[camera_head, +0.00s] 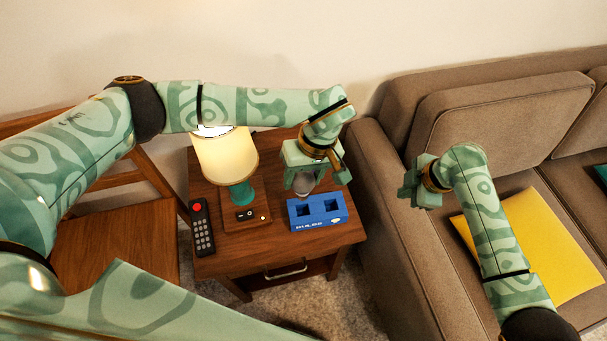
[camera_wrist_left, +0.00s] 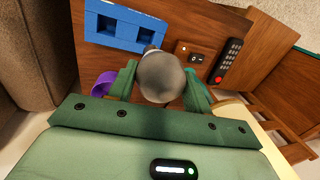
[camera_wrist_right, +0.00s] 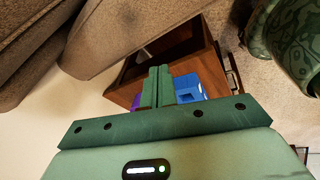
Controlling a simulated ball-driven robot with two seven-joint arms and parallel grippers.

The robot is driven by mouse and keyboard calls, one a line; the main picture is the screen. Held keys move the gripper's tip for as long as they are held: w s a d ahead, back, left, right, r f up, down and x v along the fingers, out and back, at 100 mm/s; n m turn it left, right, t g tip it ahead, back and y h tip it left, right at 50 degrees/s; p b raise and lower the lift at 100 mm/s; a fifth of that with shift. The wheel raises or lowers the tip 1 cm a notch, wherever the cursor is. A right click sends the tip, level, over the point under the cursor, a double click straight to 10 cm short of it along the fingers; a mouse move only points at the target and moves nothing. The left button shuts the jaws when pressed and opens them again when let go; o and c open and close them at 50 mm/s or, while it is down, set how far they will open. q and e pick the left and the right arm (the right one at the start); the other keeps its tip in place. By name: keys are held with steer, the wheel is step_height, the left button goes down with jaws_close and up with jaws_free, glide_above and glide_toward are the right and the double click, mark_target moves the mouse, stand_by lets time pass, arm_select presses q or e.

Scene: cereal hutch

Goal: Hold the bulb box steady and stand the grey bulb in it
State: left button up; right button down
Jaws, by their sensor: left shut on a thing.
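The blue bulb box (camera_head: 318,222) lies on the wooden nightstand near its right front, with two square openings on top; it also shows in the left wrist view (camera_wrist_left: 118,27) and partly in the right wrist view (camera_wrist_right: 189,86). My left gripper (camera_head: 310,182) is shut on the grey bulb (camera_wrist_left: 162,77), also seen in the head view (camera_head: 303,184). The bulb's narrow end points down toward the box's far edge; I cannot tell its exact height. My right gripper (camera_wrist_right: 157,86) is shut and empty, right of the nightstand near the sofa arm, apart from the box.
A lit lamp (camera_head: 226,157) with a teal stem stands on a switch base (camera_head: 247,217) left of the box. A remote (camera_head: 202,227) lies at the left edge. A purple object (camera_wrist_left: 104,84) is behind my left gripper. A sofa (camera_head: 372,172) borders the nightstand.

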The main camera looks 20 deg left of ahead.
steer(key=a+r+y, duration=0.1)
steer(key=a+r, duration=0.1)
steer(key=a, duration=0.3)
steer(key=m+g+y, duration=0.1)
steer(key=g, duration=0.1)
glide_above(343, 204)
steer(key=shift+w+d+f, duration=0.15)
steer(key=shift+f, duration=0.5)
step_height(343, 204, down, 4)
steer(key=shift+r+m, duration=0.2)
steer(key=shift+m, duration=0.1)
steer(key=shift+f, duration=0.8)
steer(key=shift+f, duration=0.45)
steer(key=shift+r, duration=3)
